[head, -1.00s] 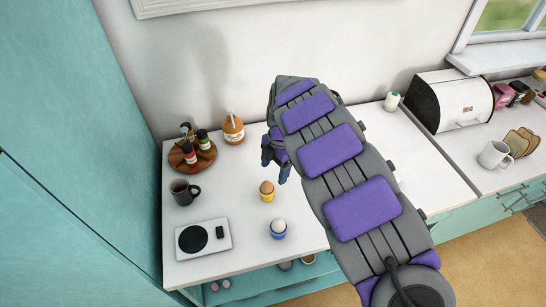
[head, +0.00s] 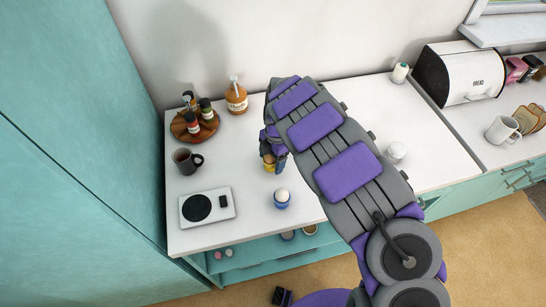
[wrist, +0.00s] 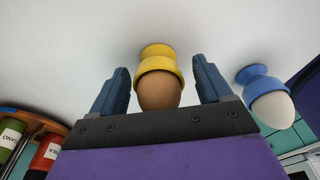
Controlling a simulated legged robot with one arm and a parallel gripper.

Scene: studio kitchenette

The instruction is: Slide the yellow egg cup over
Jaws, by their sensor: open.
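The yellow egg cup (head: 269,168) holds a brown egg and stands upright on the white counter. In the wrist view the egg cup (wrist: 157,60) sits between the two fingers of my gripper (wrist: 160,85), with the brown egg (wrist: 160,92) in it. The fingers are open, one on each side, with a visible gap to the cup on both sides. In the head view my gripper (head: 271,150) is at the cup and partly hides it and the egg.
A blue egg cup (head: 282,203) with a white egg stands close by, nearer the counter's front edge. A scale (head: 207,207), a dark mug (head: 187,161), a wooden tray of bottles (head: 181,133) and an orange-brown bottle (head: 236,98) stand left and behind.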

